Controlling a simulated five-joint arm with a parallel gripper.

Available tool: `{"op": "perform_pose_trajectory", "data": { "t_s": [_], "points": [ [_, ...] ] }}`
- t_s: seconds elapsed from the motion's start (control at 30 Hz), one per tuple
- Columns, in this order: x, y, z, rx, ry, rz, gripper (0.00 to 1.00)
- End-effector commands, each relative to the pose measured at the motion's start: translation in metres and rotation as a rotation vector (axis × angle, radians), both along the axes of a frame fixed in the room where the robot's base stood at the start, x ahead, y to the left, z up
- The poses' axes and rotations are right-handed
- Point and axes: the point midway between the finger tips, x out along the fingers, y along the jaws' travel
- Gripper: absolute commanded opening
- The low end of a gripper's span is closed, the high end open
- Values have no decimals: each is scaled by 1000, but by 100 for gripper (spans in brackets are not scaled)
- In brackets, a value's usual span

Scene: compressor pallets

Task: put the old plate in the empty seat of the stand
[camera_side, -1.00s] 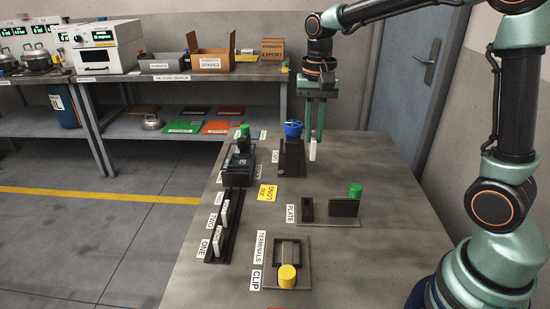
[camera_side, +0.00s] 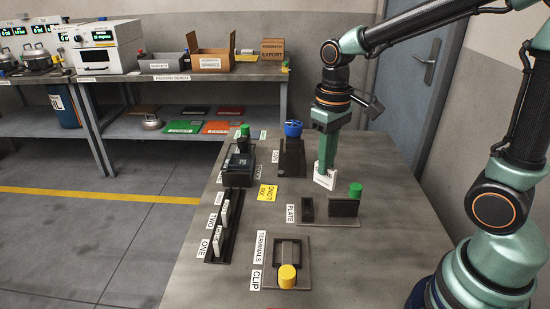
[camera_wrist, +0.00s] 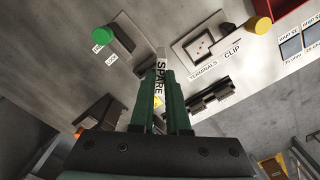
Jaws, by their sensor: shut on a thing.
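My gripper (camera_side: 327,164) is low over the far right part of the table, its fingers pointing down and shut on a small white plate (camera_side: 322,170). The plate's lower end is at or just above the table; I cannot tell if it touches. The dark stand (camera_side: 232,212) is a long narrow rack at the table's left, with labels including ONE and TWO. White upright pieces stand in it. Which seat is empty is too small to tell.
A PLATE fixture (camera_side: 336,224) with a green knob stands in front of my gripper. A blue-topped dark fixture (camera_side: 291,160) is just left of it. A clip fixture (camera_side: 300,246) with a yellow knob is nearer. A yellow card (camera_side: 267,191) lies mid-table. A dark box (camera_side: 240,168) stands behind the rack.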

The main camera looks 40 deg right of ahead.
Motion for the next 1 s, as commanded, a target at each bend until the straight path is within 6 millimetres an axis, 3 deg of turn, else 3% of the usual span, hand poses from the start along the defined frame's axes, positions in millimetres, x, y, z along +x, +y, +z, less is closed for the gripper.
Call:
{"op": "perform_pose_trajectory", "data": {
  "t_s": [0.4, 0.63, 0.77, 1.0],
  "points": [
    [17, 10, 38, -1, -2, 533, 0],
    [20, 13, 51, 0, -1, 734, 0],
    [20, 14, 39, 1, 4, 763, 0],
    [19, 14, -18, 3, 9, 762, 0]
  ]
}}
